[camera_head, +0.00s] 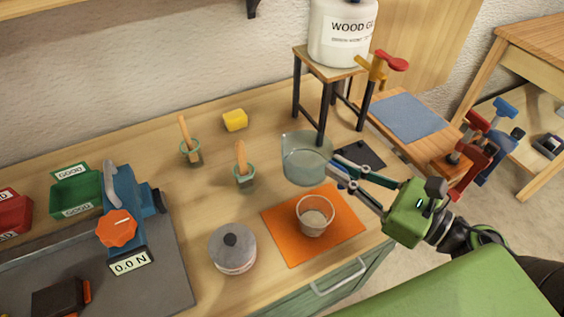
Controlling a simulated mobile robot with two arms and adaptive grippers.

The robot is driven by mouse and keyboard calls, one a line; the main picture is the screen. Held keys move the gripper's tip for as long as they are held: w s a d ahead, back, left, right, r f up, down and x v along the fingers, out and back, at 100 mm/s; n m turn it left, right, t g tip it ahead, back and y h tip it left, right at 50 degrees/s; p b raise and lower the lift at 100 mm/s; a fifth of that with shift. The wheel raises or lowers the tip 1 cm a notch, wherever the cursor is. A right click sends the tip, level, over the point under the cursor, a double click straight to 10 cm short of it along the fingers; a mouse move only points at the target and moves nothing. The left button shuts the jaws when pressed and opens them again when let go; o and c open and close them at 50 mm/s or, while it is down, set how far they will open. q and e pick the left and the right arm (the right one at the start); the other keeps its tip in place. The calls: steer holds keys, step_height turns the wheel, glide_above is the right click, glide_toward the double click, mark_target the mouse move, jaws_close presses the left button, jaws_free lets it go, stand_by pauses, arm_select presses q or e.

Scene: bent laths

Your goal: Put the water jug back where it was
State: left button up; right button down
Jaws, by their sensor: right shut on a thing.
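The water jug (303,160) is a clear, greenish vessel near the middle of the workbench, behind the orange mat (275,230). My right gripper (338,168) comes in from the right and is shut on the jug at its right side. The jug looks upright; I cannot tell whether its base touches the bench. A dark flat pad (372,153) lies just right of the jug, partly behind the gripper's fingers. My left gripper is not in view.
A clear cup (313,216) stands on the orange mat, with a lidded grey pot (232,248) to its left. Two small pots with wooden sticks (190,150) (243,170) stand left of the jug. A wood glue container (340,40) sits on a stand behind.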

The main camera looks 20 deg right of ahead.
mark_target(318, 151)
steer(key=shift+w, duration=0.4)
steer(key=w+f, duration=0.3)
steer(key=w, duration=0.1)
steer(key=w+d+f, duration=0.1)
steer(key=w+f, duration=0.2)
steer(key=w, duration=0.1)
steer(key=w+d+f+p, duration=0.1)
steer(key=w+f, duration=0.1)
steer(key=w, duration=0.2)
steer(key=shift+w+f, duration=0.2)
steer(key=shift+f, duration=0.2)
steer(key=shift+w+f, duration=0.35)
steer(key=shift+f, duration=0.1)
step_height(318, 151, down, 3)
steer(key=shift+r+p, duration=0.1)
steer(key=shift+p, duration=0.25)
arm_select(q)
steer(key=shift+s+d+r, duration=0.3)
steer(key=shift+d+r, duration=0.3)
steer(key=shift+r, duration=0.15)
